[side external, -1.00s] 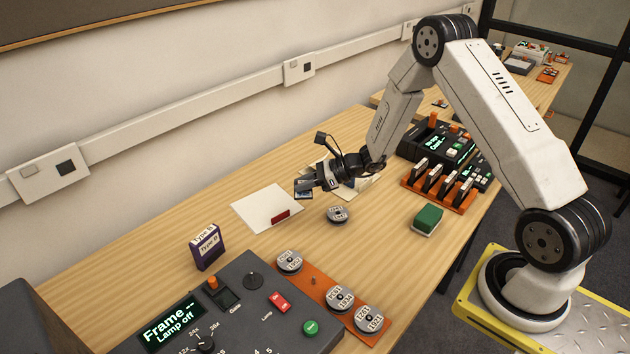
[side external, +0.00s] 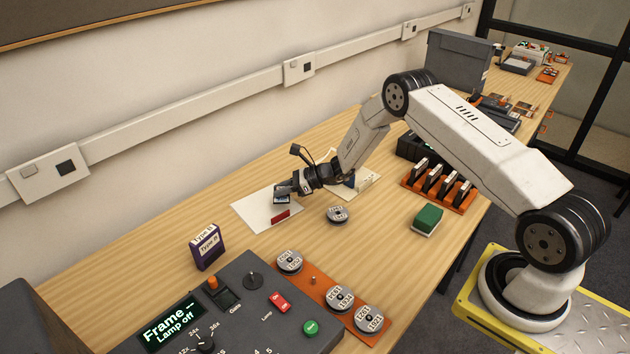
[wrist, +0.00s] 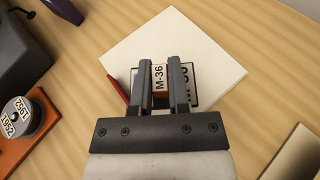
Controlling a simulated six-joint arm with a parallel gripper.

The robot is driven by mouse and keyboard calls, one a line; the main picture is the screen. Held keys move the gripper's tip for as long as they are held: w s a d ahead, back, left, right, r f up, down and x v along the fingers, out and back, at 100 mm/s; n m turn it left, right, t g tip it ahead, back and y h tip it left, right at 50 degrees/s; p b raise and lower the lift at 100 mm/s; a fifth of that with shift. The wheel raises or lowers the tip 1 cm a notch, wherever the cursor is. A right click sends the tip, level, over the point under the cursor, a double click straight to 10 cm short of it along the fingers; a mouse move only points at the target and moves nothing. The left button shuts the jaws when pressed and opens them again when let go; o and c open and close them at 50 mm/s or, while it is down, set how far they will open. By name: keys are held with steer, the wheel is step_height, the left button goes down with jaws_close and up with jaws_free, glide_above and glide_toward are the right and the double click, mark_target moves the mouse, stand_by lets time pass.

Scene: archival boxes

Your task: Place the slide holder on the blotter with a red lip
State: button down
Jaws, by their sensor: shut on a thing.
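My gripper (side external: 291,189) is shut on the slide holder (side external: 282,199), a small dark-edged piece. In the wrist view the slide holder (wrist: 159,78) shows a white "M-36" label between the two fingers (wrist: 165,75). The blotter with a red lip (side external: 256,212) is a white sheet lying on the table. Its red lip (side external: 281,216) is at the near right edge, and shows left of the fingers in the wrist view (wrist: 118,90). The slide holder is over the blotter's right part; I cannot tell whether it touches the sheet.
A second pale sheet (side external: 366,184) lies right of the gripper with a dark blue thing on it. A round labelled can (side external: 337,214) and a green block (side external: 428,219) stand nearby. A purple "Type B" box (side external: 207,247) and a grey console (side external: 240,310) are nearer the camera.

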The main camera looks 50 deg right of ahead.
mark_target(282, 198)
steer(key=shift+w+f, duration=0.15)
steer(key=shift+f, duration=0.05)
steer(key=shift+w+f, duration=0.15)
steer(key=shift+f, duration=1.55)
steer(key=c, duration=0.6)
jaws_free()
steer(key=shift+f, duration=0.1)
steer(key=shift+d+r, duration=0.1)
steer(key=shift+r, duration=0.1)
steer(key=v, duration=1.2)
